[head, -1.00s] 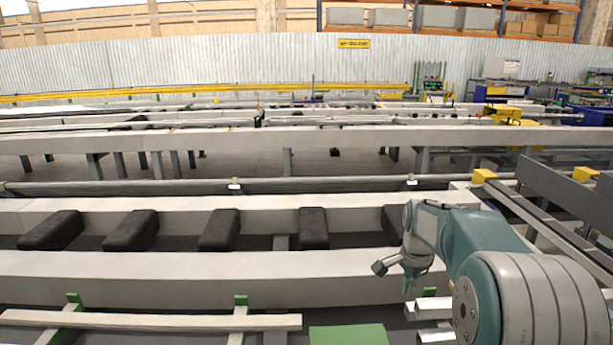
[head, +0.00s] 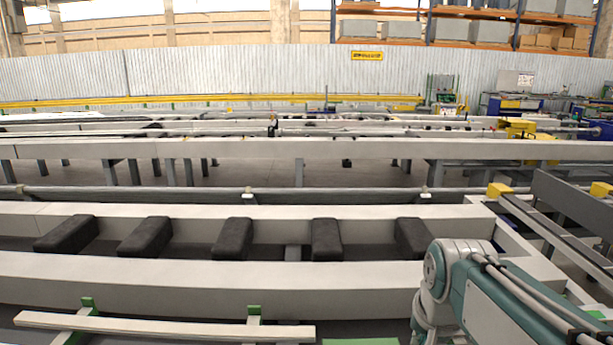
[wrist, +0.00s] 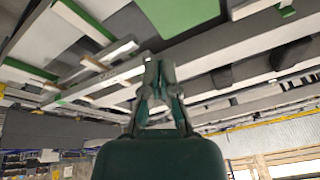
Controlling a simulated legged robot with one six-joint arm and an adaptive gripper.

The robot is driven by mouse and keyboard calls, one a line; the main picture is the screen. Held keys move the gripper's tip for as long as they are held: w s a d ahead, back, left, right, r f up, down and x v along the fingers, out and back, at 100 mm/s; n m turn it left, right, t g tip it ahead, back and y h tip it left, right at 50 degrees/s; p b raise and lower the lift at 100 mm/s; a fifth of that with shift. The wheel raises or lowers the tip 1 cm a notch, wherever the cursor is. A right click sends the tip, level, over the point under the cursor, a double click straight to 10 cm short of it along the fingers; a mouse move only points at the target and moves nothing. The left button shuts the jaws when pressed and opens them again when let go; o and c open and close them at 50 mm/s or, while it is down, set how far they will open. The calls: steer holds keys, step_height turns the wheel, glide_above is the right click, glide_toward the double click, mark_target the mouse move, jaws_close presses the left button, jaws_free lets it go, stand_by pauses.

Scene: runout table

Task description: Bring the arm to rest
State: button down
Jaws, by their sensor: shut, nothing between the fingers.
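My gripper (wrist: 160,66) shows in the middle of the wrist view, its two green-grey fingers together at the tips and nothing between them. Its dark green body fills the bottom of that view. In the head view my green and white arm is folded low at the bottom right, and the gripper is out of sight there. In the wrist view the fingertips overlap the pale beams of the runout table behind them; I cannot tell how far apart they are.
A pale bar (head: 165,328) lies on green supports at the front left. A dark rail with a yellow end block (head: 499,189) stands at the right.

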steer(key=s+a+f+n+t, duration=0.2)
steer(key=s+n, duration=0.3)
steer(key=s, duration=0.6)
steer(key=shift+a, duration=0.25)
steer(key=shift+s+f, duration=0.1)
stand_by(0.4)
